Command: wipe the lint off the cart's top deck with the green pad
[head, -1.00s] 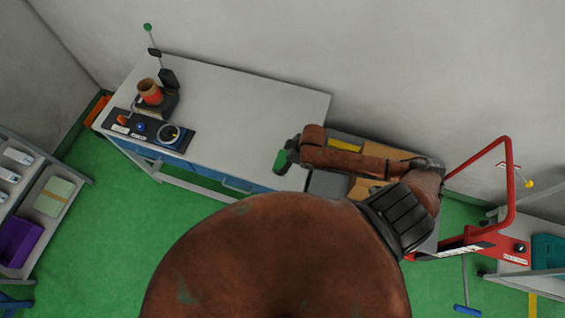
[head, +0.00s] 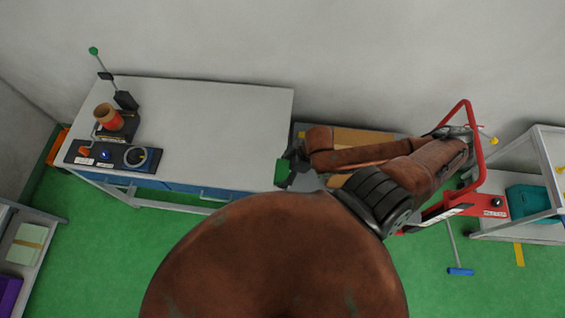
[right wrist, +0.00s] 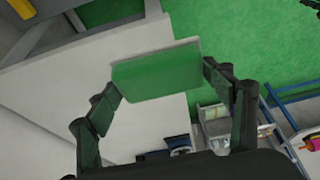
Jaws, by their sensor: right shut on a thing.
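The green pad (head: 282,172) is held in my right gripper (head: 291,163); it appears by the front right corner of the grey worktable in the head view. In the right wrist view the pad (right wrist: 157,72) sits between the two fingers (right wrist: 165,95), which are shut on it. The cart shows by its red handle frame (head: 468,103) at the right. Its top deck is largely hidden behind my right arm, and I cannot make out lint. Whether the pad touches any surface I cannot tell. My left gripper is not in view.
The worktable (head: 215,115) holds a control panel (head: 112,157) and an orange-brown cup-like part (head: 108,117) at its left. A shelf with a teal bin (head: 530,200) stands right. Another shelf (head: 30,245) is at left. Green floor lies open in front.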

